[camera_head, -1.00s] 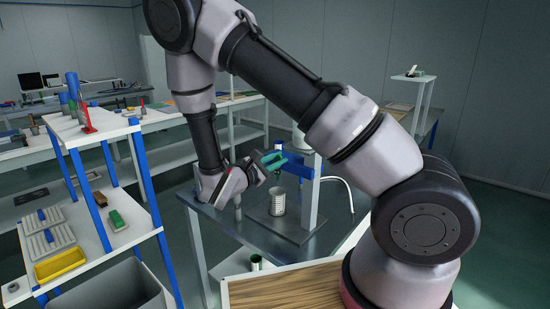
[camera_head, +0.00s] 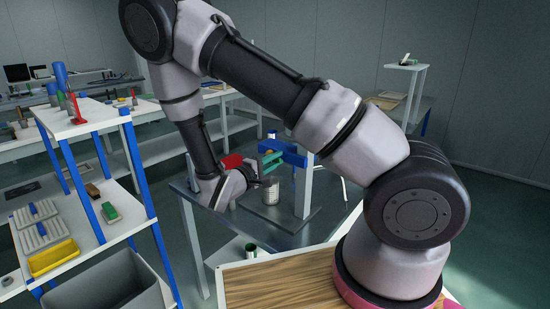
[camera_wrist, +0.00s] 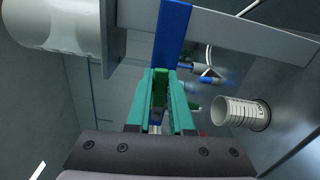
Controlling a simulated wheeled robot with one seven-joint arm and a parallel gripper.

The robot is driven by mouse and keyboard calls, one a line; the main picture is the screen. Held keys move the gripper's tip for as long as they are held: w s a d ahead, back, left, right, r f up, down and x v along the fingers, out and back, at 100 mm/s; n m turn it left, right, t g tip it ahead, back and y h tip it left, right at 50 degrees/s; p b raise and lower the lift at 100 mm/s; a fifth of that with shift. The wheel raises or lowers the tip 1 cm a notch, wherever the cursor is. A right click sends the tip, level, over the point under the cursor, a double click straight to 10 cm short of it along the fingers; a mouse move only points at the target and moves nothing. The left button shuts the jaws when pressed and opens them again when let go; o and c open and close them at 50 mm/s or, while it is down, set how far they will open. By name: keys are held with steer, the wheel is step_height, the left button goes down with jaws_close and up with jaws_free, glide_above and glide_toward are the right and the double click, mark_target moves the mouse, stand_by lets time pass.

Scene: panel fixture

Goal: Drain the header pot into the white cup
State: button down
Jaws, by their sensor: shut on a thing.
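My gripper (camera_head: 270,161) has teal fingers, also seen in the wrist view (camera_wrist: 158,115). It is shut on a narrow green handle (camera_wrist: 159,88) under the blue bracket (camera_head: 284,152). The white cup (camera_head: 270,190) stands upright on the fixture's base plate, just below my gripper. In the wrist view the cup (camera_wrist: 241,113) shows ribs and dark marks, to the right of the fingers and apart from them. A large pale cylinder (camera_wrist: 60,24), likely the header pot, fills that view's upper left. In the head view my arm hides the pot. No flow is visible.
The fixture's grey post (camera_head: 304,188) rises right of the cup. A red object (camera_head: 232,161) shows behind my wrist. A shelf with a yellow tray (camera_head: 53,257) and a grey bin (camera_head: 110,285) stand at left.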

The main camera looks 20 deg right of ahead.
steer(key=shift+f+m, duration=0.25)
steer(key=shift+m, duration=0.25)
steer(key=c, duration=0.8)
jaws_free()
steer(key=v, duration=1)
steer(key=shift+s+a, duration=0.2)
steer(key=shift+a, duration=0.15)
